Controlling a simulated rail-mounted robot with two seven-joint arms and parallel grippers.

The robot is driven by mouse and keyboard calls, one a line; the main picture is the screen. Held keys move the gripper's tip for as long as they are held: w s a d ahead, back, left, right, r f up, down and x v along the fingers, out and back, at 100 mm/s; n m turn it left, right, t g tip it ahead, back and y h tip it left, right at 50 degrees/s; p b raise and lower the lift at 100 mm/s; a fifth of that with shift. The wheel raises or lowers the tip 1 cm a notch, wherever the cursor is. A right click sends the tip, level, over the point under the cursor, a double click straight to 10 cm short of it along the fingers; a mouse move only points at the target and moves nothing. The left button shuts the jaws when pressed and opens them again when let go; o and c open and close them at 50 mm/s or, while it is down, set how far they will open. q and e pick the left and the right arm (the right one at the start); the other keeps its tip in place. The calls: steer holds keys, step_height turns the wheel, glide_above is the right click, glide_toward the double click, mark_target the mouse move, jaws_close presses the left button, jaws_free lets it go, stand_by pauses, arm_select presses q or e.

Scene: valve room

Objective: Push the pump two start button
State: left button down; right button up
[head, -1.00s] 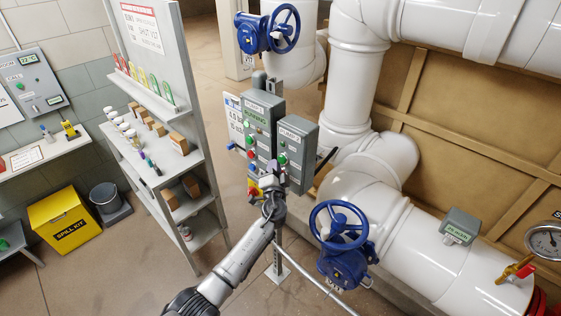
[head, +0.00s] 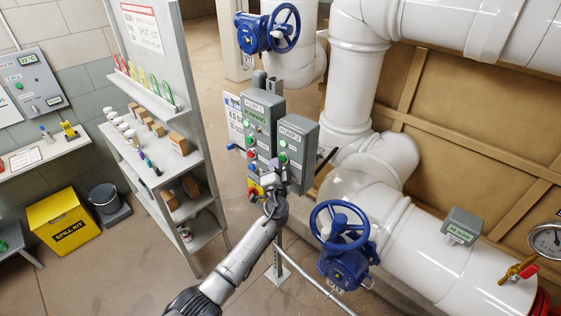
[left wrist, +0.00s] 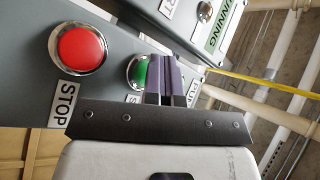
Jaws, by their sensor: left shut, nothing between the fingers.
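The pump two box (head: 298,140) is a grey control box on a stand, to the right of the pump one box (head: 263,115). Its green start button (head: 283,159) shows just above my left gripper (head: 284,172) in the head view. In the left wrist view the green button (left wrist: 139,72) is partly hidden behind the shut fingers (left wrist: 165,75). The red button (left wrist: 81,50) beside it, marked STOP, is clear of them. My left gripper is shut and empty, with its tips close to the green button; whether they touch cannot be told. My right gripper is not in view.
A blue handwheel valve (head: 342,225) on a white pipe (head: 405,240) stands right of my left arm. A shelf unit (head: 165,150) stands to the left. The floor between shelf and control boxes is clear.

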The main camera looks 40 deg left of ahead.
arm_select(q)
steer(key=shift+s, duration=0.1)
stand_by(0.3)
steer(key=shift+s+a+p, duration=0.1)
steer(key=shift+s+p, duration=0.25)
steer(key=shift+s, duration=0.4)
steer(key=s, duration=0.1)
steer(key=s+p, duration=0.1)
steer(key=s, duration=0.3)
steer(key=shift+a+p, duration=0.35)
stand_by(0.6)
